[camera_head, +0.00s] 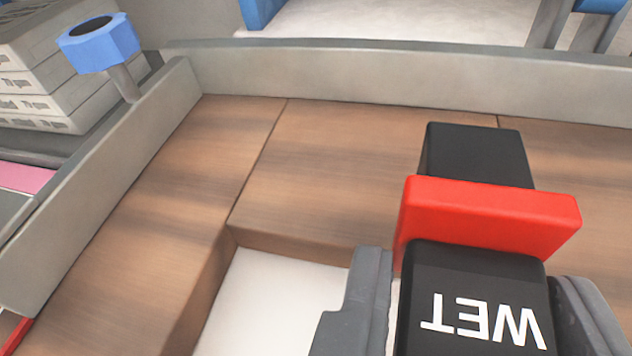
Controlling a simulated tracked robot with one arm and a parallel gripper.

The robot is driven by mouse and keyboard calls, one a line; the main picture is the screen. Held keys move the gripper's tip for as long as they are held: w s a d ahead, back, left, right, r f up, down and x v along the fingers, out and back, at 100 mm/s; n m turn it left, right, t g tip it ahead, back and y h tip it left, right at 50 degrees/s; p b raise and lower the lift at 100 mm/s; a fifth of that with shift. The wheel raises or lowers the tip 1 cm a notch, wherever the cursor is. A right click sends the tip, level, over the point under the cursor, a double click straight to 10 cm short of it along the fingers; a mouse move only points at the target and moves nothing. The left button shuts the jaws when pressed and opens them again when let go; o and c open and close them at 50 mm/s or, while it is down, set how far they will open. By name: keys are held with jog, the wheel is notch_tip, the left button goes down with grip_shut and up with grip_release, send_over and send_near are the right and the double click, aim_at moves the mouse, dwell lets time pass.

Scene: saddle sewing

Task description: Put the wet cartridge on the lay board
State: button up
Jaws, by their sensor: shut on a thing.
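The wet cartridge (490,222) is a black block with a red band across it and white "WET" lettering that reads upside down. It fills the lower right of the view. My gripper (472,300) has grey fingers on either side of the lettered part and is shut on it. The cartridge's far black end overlaps a brown wooden surface (330,170) with a grey raised rim. I cannot tell whether the cartridge touches the wood, or whether this surface is the lay board.
A pale recessed area (265,295) lies below the wood's near edge. The grey rim (400,75) bounds the wood at the back and left. A blue hexagonal knob (98,45) stands beyond it at upper left, by stacked grey boxes (40,75). Wood at left is bare.

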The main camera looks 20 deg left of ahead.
jog(key=w+a, duration=0.2)
jog(key=w, duration=0.1)
jog(key=shift+w+a+f, duration=0.1)
jog(key=shift+a+f, duration=0.05)
jog(key=shift+a, duration=0.1)
jog(key=shift+w+a+f, duration=0.15)
jog(key=shift+w, duration=0.05)
notch_tip(320, 180, down, 3)
jog(key=shift+f+b, duration=0.2)
jog(key=shift+b, duration=0.4)
jog(key=o, duration=1.1)
jog(key=shift+r, duration=0.1)
jog(key=p+v, duration=0.1)
jog(key=v, duration=1.1)
jog(key=shift+p, duration=0.3)
